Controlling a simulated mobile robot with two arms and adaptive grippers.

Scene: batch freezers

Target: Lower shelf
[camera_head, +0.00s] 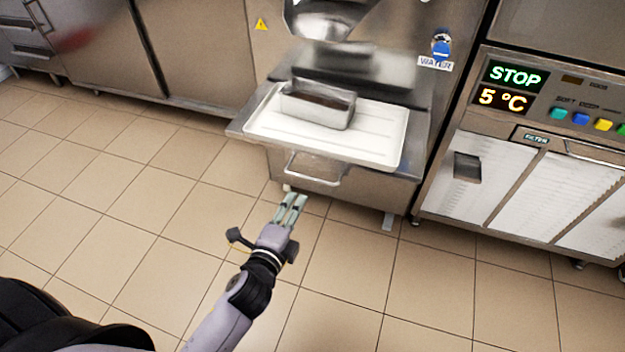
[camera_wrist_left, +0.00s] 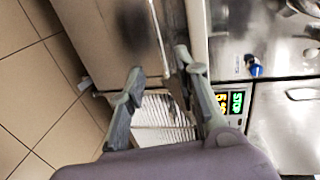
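The metal shelf (camera_head: 240,128) juts from the front of the machine and has a bar handle (camera_head: 313,172) on its front. A white tray (camera_head: 385,150) lies on it, with a rectangular metal pan (camera_head: 330,112) on the tray. My left gripper (camera_head: 296,198) is just below and left of the handle, above the floor. In the left wrist view the left gripper (camera_wrist_left: 160,64) has its fingers apart, with a thin metal bar, apparently the handle, showing between them. I cannot tell whether the fingers touch it. My right gripper is not in view.
A blue water tap (camera_head: 441,46) is on the machine's front. A unit with a STOP and 5 °C display (camera_head: 510,88) stands close on the right. Steel cabinets (camera_head: 205,50) line the left. The tiled floor (camera_head: 120,210) in front is clear.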

